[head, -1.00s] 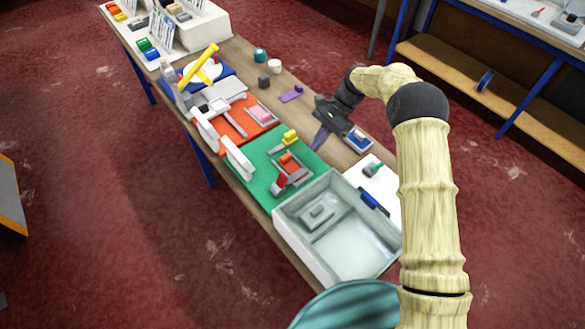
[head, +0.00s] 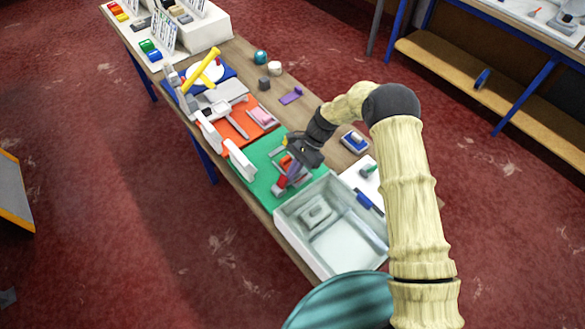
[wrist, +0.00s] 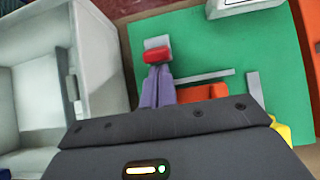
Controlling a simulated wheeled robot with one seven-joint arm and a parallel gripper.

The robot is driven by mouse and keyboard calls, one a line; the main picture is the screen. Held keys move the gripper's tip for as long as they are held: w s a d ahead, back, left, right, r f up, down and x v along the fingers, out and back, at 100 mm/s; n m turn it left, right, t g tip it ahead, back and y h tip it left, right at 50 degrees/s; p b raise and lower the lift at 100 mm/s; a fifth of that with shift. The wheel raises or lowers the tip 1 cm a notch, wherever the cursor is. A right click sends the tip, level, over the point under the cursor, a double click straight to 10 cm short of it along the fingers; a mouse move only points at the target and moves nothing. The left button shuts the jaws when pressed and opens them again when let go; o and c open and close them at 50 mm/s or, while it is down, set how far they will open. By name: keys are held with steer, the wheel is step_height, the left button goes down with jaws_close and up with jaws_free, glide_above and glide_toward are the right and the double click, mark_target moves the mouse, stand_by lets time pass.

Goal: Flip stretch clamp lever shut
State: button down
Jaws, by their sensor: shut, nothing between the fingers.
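The stretch clamp (head: 303,180) lies on the green mat (head: 250,178), with grey bars, an orange block (head: 286,161) and a red lever part (head: 283,183). In the wrist view the red lever part (wrist: 156,55) sits against a grey piece (wrist: 157,42), and the orange block (wrist: 203,93) lies to its right. My gripper (head: 291,178) is over the clamp and hides part of it. Its purple fingers (wrist: 158,72) are together and empty, their tips right at the red part. I cannot tell whether they touch it.
A pale grey tray (head: 335,270) stands right beside the mat, at the near end of the table. A white upright piece (head: 238,159) stands on the mat's left edge. A yellow block (wrist: 280,130) is close to my gripper. A blue-and-white item (head: 354,142) lies behind the mat.

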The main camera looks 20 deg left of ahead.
steer(key=shift+a+r+t+h, duration=0.1)
steer(key=shift+r+t+h, duration=0.2)
steer(key=shift+t, duration=0.2)
stand_by(0.4)
